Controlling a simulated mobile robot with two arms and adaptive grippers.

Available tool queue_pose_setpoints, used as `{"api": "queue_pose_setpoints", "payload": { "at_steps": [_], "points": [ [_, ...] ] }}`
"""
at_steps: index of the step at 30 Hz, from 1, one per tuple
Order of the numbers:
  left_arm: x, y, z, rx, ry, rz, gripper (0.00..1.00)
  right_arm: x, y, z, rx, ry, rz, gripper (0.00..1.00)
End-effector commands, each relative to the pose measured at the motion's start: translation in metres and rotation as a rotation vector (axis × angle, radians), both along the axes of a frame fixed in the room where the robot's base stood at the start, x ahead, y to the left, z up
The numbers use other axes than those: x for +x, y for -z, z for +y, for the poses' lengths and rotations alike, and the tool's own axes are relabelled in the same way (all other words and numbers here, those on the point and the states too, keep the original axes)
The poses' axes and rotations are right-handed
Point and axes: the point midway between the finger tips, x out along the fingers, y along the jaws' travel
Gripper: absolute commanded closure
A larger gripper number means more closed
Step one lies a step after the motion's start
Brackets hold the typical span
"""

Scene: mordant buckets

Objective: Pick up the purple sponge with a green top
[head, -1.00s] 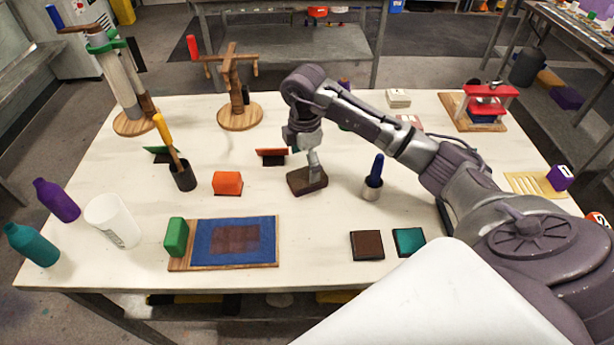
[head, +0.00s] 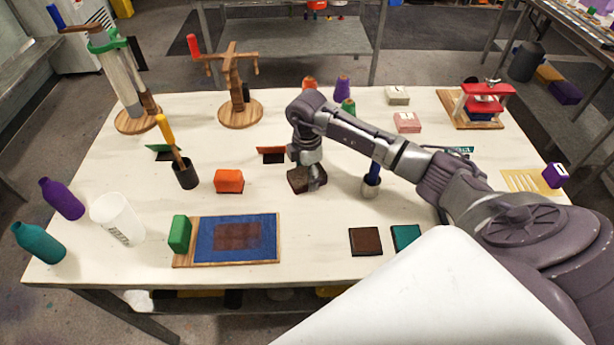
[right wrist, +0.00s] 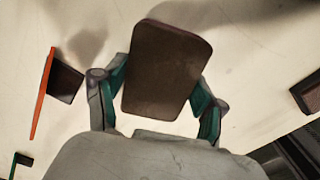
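I see no sponge that is clearly purple with a green top. My right gripper (head: 308,168) reaches down to a dark brown block (head: 304,184) near the middle of the table. In the right wrist view the brown block (right wrist: 165,70) lies between the two green-padded fingers (right wrist: 161,88), which seem to touch its sides. Whether it is clear of the table is hard to tell. A green sponge-like block (head: 179,233) stands on the left end of a board, and an orange block (head: 229,181) sits behind it. My left gripper is out of view.
A blue mat with a brown patch (head: 210,245) lies at front. Brown (head: 365,242) and teal (head: 405,237) pads lie at front right. A purple box (head: 556,176) is far right.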

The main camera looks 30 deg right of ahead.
Motion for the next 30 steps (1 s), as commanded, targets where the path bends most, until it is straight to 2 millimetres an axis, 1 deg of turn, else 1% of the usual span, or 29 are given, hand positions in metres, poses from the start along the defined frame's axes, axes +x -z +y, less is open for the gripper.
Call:
{"api": "queue_pose_setpoints", "payload": {
  "at_steps": [4, 5, 11, 14, 17, 24, 27, 30],
  "points": [
    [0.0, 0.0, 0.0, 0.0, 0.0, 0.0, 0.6, 0.0, 0.0, 0.0, 0.0, 0.0, 0.0, 0.45],
    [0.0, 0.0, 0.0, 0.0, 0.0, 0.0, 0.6, 0.0, 0.0, 0.0, 0.0, 0.0, 0.0, 0.48],
    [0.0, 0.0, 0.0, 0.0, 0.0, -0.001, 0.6, 0.0, -0.001, 0.0, 0.0, 0.0, -0.001, 0.48],
    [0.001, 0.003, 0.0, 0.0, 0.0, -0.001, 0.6, 0.001, -0.008, 0.0, 0.001, 0.0, -0.003, 0.48],
    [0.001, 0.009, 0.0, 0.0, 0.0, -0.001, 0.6, 0.001, -0.023, -0.001, -0.002, 0.0, -0.006, 0.48],
    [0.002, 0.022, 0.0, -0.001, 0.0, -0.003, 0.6, 0.001, -0.072, -0.001, -0.001, 0.0, -0.005, 0.48],
    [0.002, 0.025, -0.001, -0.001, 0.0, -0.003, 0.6, 0.001, -0.087, 0.0, 0.0, 0.001, -0.004, 0.48],
    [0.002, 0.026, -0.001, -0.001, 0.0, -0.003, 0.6, 0.0, -0.096, 0.0, 0.0, 0.001, -0.001, 0.48]
  ]
}}
